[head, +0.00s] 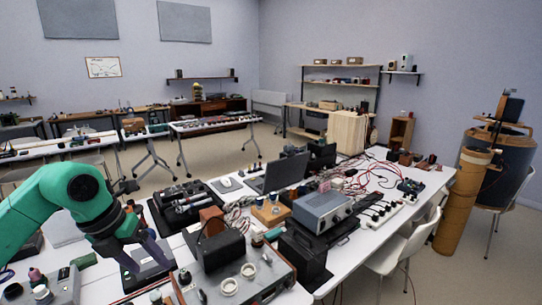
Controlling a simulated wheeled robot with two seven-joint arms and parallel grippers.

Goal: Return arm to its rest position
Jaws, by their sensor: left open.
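My left arm, green with dark joints, comes in from the left and bends down over the near left part of the white table (334,281). My left gripper (148,264) points down, open, with its grey fingers apart. It is over or in front of a dark, flat device, and I cannot tell whether it touches it. Nothing shows held between the fingers. My right arm and right gripper are not in view.
A grey device with round knobs (236,287) stands just right of the gripper. Further right are a black box (303,257), a grey-blue instrument (322,211) and a laptop (281,174). Red wires (350,179) clutter the table. A white chair (405,247) stands at its right side.

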